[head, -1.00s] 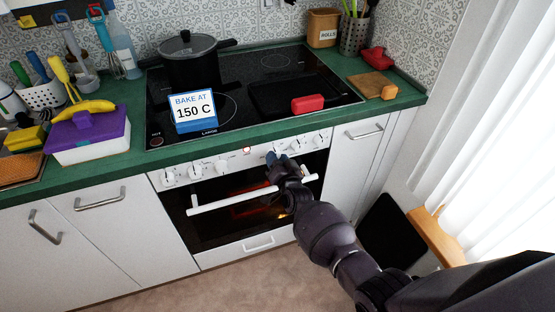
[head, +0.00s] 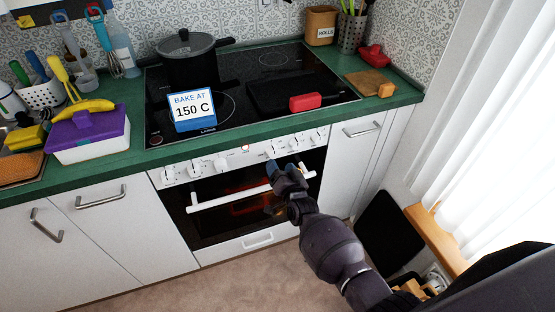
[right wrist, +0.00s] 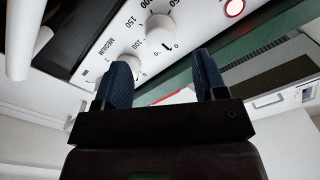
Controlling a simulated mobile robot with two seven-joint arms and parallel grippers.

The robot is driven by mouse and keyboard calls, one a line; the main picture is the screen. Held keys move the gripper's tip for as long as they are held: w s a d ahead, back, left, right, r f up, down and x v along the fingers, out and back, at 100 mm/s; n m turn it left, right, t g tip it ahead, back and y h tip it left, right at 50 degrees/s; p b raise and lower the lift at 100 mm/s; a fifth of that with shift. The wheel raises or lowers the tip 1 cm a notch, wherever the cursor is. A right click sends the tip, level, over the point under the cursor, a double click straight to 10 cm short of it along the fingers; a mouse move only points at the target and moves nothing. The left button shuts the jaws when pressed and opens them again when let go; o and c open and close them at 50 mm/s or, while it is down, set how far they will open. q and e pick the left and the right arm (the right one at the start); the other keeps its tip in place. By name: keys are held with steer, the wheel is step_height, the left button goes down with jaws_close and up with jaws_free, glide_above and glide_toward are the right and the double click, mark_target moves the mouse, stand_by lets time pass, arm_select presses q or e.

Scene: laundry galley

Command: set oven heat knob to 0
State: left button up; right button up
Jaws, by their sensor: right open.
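The oven's white control panel (head: 240,158) runs below the green worktop, with a row of white knobs. My right gripper (head: 275,168) is in front of the panel, right of its middle, near the oven handle (head: 230,198). In the right wrist view its two blue fingertips (right wrist: 157,82) are spread and empty. Beyond them are a white knob with a numbered scale reading 50, 100 and 150 (right wrist: 160,28) and a second knob (right wrist: 126,66) partly behind the left fingertip. Neither knob is between the fingertips. Which is the heat knob, and its exact setting, I cannot tell for sure. My left gripper is out of view.
A red lamp (right wrist: 235,8) is lit on the panel. A card reading "BAKE AT 150 C" (head: 192,108) stands on the hob, with a black pot (head: 188,66) behind it. A red block (head: 305,102) sits at the hob's front right. The floor before the oven is clear.

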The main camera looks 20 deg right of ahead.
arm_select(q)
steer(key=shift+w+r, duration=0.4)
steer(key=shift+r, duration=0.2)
arm_select(e)
steer(key=shift+s+d, duration=0.1)
steer(key=shift+s, duration=2.8)
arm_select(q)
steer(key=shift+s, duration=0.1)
arm_select(e)
steer(key=s+d+f+n+g, duration=0.1)
steer(key=s+d+n+g, duration=0.2)
steer(key=s, duration=1)
steer(key=s+d+f+n+g, duration=0.1)
steer(key=s+d+n+g, duration=0.2)
steer(key=s, duration=1)
steer(key=shift+s+d+f+n+g+h, duration=0.3)
steer(key=shift+d+n+h, duration=0.1)
steer(key=shift+d+n, duration=0.2)
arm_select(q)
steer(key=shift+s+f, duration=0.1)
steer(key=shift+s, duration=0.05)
